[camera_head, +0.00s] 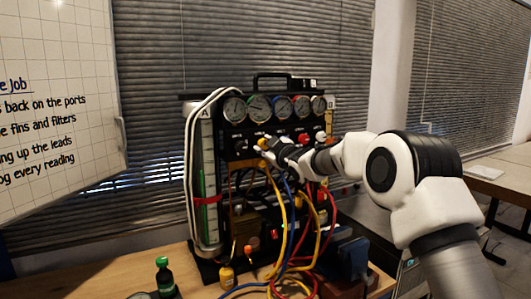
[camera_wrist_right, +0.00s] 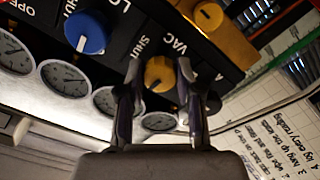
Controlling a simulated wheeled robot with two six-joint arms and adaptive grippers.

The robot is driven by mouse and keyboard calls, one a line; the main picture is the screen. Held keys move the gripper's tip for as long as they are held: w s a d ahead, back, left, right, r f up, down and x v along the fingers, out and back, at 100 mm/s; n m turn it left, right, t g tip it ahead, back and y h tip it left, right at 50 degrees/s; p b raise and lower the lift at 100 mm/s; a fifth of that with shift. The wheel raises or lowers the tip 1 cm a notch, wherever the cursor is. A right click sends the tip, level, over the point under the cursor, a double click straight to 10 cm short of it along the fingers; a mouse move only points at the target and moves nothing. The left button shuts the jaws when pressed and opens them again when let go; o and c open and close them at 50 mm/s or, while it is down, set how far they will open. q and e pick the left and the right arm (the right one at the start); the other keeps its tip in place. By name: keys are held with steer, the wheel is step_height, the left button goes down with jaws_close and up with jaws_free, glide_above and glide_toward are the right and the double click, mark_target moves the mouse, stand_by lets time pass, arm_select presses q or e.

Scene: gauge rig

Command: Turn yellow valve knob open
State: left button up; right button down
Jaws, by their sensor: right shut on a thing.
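The yellow valve knob (camera_wrist_right: 159,74) is on the black panel of the gauge rig, by the printed words SHUT and VAC in the right wrist view. My right gripper (camera_wrist_right: 159,68) has one finger on each side of it and is shut on it. In the head view the yellow knob (camera_head: 262,143) shows at the tips of my right gripper (camera_head: 267,145), partly covered by the fingers. The knob's exact angle is hard to read. My left gripper is not in view.
Gauges (camera_head: 259,107) line the rig's top. A red knob (camera_head: 304,138) is to the right. Yellow, blue and red hoses (camera_head: 284,218) hang below.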

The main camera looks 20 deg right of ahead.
steer(key=shift+f+n+b, duration=0.1)
steer(key=shift+n+b, duration=0.2)
steer(key=shift+n, duration=0.3)
steer(key=c, duration=0.8)
jaws_free()
steer(key=shift+o, duration=0.2)
steer(key=s+d, duration=0.1)
steer(key=s, duration=1.1)
